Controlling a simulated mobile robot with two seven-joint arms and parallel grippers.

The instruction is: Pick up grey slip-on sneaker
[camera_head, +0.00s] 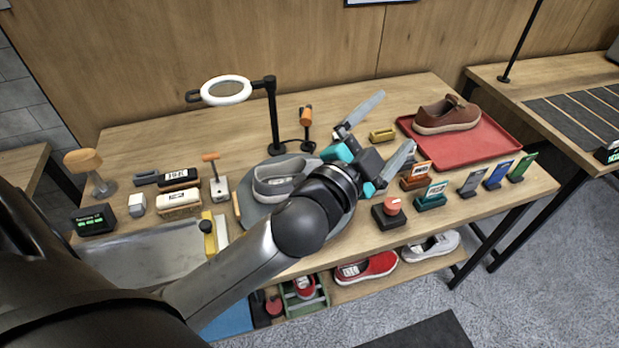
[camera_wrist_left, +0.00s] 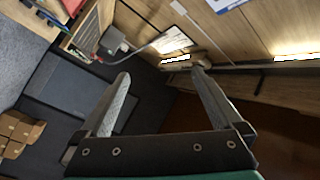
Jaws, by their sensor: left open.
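The grey slip-on sneaker (camera_head: 272,179) sits on a round grey turntable mat (camera_head: 250,211) in the middle of the table in the head view. My left forearm and wrist hide its right part. My left gripper (camera_head: 386,124) is open and empty, with its fingers spread above the table to the right of the sneaker. In the left wrist view the open fingers (camera_wrist_left: 163,75) have nothing between them, and the sneaker is not seen there. My right gripper is not in view.
A brown shoe (camera_head: 446,115) rests on a red tray (camera_head: 473,141) at the back right. A ring lamp (camera_head: 226,90) stands behind the sneaker. Brushes and a sink basin (camera_head: 150,258) lie left. Small coloured card stands (camera_head: 432,196) line the right front. Shoes (camera_head: 366,268) sit on the lower shelf.

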